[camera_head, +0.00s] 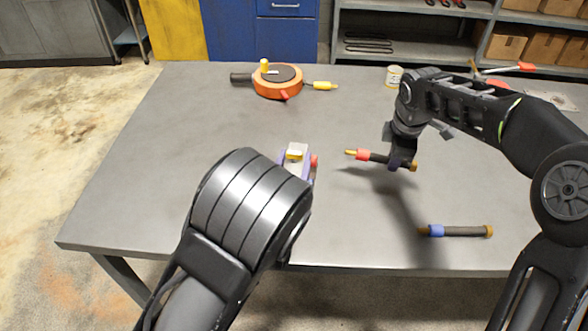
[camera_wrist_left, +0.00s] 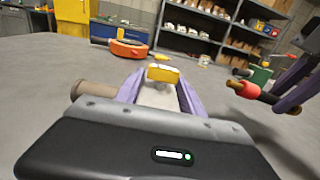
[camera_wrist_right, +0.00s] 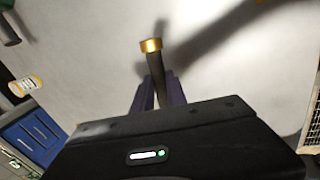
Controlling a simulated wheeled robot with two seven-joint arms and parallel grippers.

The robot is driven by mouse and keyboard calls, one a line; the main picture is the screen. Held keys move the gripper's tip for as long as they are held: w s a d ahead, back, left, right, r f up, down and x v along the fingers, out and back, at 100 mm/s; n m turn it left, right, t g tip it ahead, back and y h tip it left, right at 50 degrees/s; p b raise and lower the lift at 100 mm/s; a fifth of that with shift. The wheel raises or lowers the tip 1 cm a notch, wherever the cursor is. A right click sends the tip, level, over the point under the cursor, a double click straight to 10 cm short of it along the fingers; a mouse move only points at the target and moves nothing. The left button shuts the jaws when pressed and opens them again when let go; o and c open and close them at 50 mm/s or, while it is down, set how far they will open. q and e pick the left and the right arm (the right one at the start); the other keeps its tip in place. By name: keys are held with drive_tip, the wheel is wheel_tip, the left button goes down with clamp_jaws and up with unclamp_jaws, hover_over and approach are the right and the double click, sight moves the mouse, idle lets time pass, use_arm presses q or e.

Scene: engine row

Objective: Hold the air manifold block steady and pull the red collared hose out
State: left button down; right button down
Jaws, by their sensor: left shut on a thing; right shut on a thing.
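The air manifold block (camera_head: 298,168) is a small pale block with a yellow top, standing mid-table. My left gripper (camera_head: 295,165) is shut on it, mostly hidden behind my left wrist; its purple fingers straddle the block (camera_wrist_left: 155,95) in the left wrist view. A red port (camera_head: 314,161) shows on its right side. The red collared hose (camera_head: 378,158) is dark, with a brass tip pointing at the block and a brass far end. My right gripper (camera_head: 401,160) is shut around its body. The hose is apart from the block, with a clear gap between them.
A blue collared hose (camera_head: 462,231) lies at the table's front right. An orange reel (camera_head: 278,82) with yellow fittings sits at the back, and a small can (camera_head: 394,77) stands at the back edge. Shelves (camera_head: 415,40) stand behind. The table's left side is clear.

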sight(387, 181)
drive_tip(key=shift+f, duration=2.8)
drive_tip(key=c, duration=1.5)
unclamp_jaws()
drive_tip(key=shift+c, duration=0.2)
drive_tip(key=shift+r, duration=0.25)
drive_tip(key=shift+c, duration=0.4)
clamp_jaws()
